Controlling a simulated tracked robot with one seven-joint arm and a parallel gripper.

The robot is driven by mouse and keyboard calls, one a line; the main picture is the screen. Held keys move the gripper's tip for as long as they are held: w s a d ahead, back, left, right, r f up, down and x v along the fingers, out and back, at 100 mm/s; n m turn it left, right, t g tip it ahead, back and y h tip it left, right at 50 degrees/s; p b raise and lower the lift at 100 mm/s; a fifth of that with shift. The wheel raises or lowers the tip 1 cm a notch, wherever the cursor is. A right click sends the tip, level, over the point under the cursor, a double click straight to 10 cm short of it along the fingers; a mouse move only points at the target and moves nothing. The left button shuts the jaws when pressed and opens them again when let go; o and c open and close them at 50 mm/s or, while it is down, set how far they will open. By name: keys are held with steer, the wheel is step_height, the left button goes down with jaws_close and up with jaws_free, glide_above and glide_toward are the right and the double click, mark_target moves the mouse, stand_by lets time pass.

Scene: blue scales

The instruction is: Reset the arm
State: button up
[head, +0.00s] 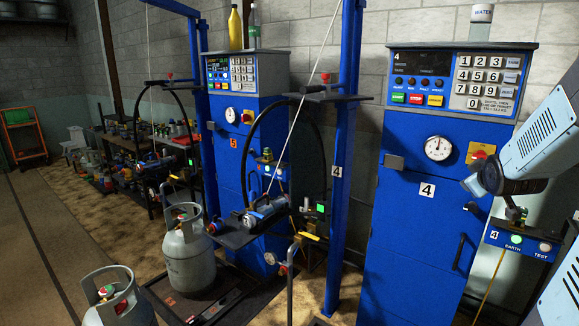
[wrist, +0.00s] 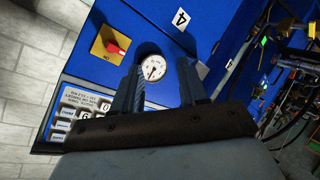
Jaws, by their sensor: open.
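My gripper (wrist: 161,78) is open and empty in the wrist view, its two dark fingers apart. The white dial gauge (wrist: 154,68) of the blue number 4 cabinet (wrist: 155,20) shows between the fingers, beyond them; I cannot tell how far away it is. In the head view my pale arm comes in from the right edge, in front of the right side of the number 4 cabinet (head: 410,240). Its dark end is beside the red-knobbed yellow switch (head: 480,153). The fingers cannot be made out clearly there.
A keypad panel (head: 487,82) tops the number 4 cabinet, and a green-lit earth/test box (head: 522,242) is below my arm. A blue post (head: 342,150) stands left of the cabinet. Grey gas cylinders (head: 190,250) stand at lower left. The floor (head: 40,240) is open at far left.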

steer(key=s+a+r+m+g+y, duration=0.1)
steer(key=s+a+m+g+y, duration=0.1)
steer(key=s+a, duration=0.9)
steer(key=s+a+r+m+g+y, duration=0.1)
steer(key=s+a+g, duration=0.3)
steer(key=s+a, duration=0.8)
steer(key=shift+s+a+r+m+g+y, duration=0.3)
steer(key=shift+a+m+y, duration=0.4)
steer(key=shift+a+m, duration=0.15)
steer(key=shift+o, duration=0.2)
